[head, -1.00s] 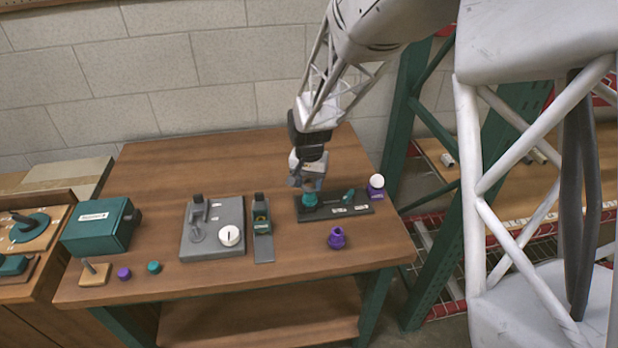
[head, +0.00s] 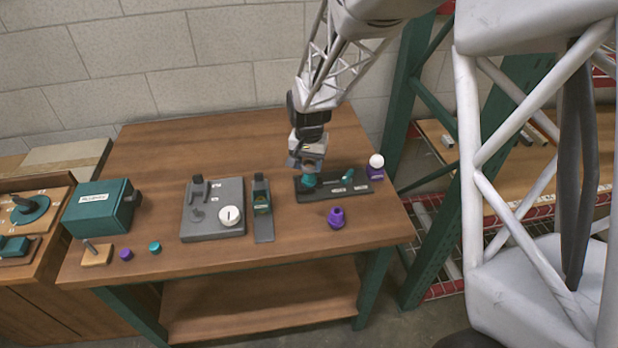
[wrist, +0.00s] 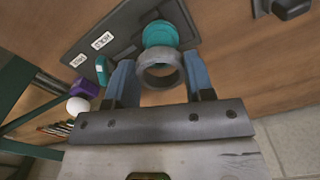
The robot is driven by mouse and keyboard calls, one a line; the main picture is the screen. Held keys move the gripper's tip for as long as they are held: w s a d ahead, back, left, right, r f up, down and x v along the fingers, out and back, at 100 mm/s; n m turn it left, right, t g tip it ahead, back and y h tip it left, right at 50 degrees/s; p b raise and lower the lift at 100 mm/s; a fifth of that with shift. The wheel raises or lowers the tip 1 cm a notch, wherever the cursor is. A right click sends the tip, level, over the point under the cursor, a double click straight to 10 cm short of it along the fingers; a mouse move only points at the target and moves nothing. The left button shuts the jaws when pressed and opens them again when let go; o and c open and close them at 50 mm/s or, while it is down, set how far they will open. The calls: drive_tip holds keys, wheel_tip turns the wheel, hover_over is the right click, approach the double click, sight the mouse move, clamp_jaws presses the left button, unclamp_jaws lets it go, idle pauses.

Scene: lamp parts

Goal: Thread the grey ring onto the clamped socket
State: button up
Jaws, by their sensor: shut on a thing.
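My gripper (wrist: 158,82) has its blue fingers shut on the grey ring (wrist: 160,78), one finger on each side. The teal socket (wrist: 160,34) stands at the end of the dark clamp fixture (wrist: 103,22) and shows just beyond the ring in the wrist view. In the head view my gripper (head: 308,160) is directly over the teal socket (head: 309,182), and the ring is hard to make out.
The fixture's teal handle (wrist: 102,68) is beside the socket. A purple holder with a white ball (head: 376,162) stands at the fixture's right end. A purple socket (head: 336,217) stands in front. A grey plate fixture (head: 212,210) and teal box (head: 103,210) are left.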

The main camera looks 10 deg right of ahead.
sight(308, 180)
drive_tip(key=shift+f, duration=1.2)
drive_tip(key=shift+f, duration=0.7)
idle(1.4)
drive_tip(key=shift+o, duration=1.4)
drive_tip(key=c, duration=0.6)
drive_tip(key=shift+s+f, duration=0.1)
drive_tip(key=shift+f, duration=0.1)
